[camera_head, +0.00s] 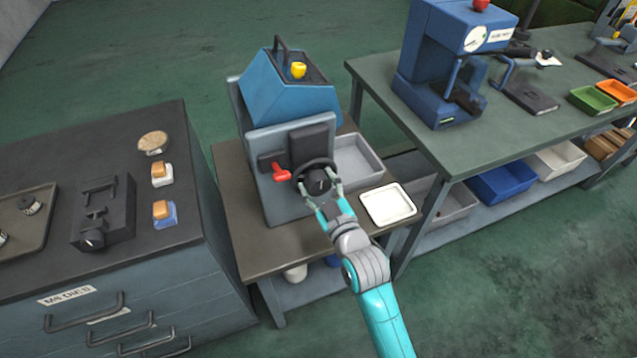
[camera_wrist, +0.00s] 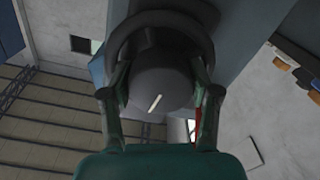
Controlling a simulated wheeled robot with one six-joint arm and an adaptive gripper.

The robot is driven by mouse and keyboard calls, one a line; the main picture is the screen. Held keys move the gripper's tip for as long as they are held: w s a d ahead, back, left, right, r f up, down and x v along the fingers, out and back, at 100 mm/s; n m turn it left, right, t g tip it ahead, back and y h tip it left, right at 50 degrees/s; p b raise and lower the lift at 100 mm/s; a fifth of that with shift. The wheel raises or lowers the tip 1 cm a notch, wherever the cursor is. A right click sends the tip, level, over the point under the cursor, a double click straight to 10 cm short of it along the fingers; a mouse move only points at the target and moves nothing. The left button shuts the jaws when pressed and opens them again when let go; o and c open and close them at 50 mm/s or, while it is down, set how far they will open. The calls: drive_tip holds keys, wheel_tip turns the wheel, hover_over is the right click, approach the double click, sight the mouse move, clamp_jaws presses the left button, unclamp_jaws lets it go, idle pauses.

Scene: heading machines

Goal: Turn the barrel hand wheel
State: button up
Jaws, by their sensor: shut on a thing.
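The barrel hand wheel is a dark round wheel (camera_head: 314,164) on the front of the blue and grey machine (camera_head: 285,92). Its dark round hub has a short white mark and shows large in the wrist view (camera_wrist: 160,84). My gripper (camera_head: 322,192) is at the lower right of the wheel. In the wrist view my gripper (camera_wrist: 160,95) has one finger on each side of the hub, shut on the wheel. The finger contact is partly hidden. A red lever (camera_head: 281,174) is just left of the wheel.
A grey tray (camera_head: 377,156) and a white tray (camera_head: 388,204) are right of the wheel on the machine's table. A dark-topped drawer cabinet (camera_head: 110,275) stands left. A green-topped bench (camera_head: 430,150) with a blue press (camera_head: 440,65) stands right.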

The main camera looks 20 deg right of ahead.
drive_tip(key=m, duration=0.8)
drive_tip(key=shift+m, duration=0.3)
idle(0.3)
drive_tip(key=o, duration=1.2)
drive_tip(key=shift+c, duration=0.2)
drive_tip(key=shift+s, duration=0.1)
drive_tip(key=s, duration=1.1)
drive_tip(key=shift+s, duration=0.4)
drive_tip(key=shift+f, duration=0.1)
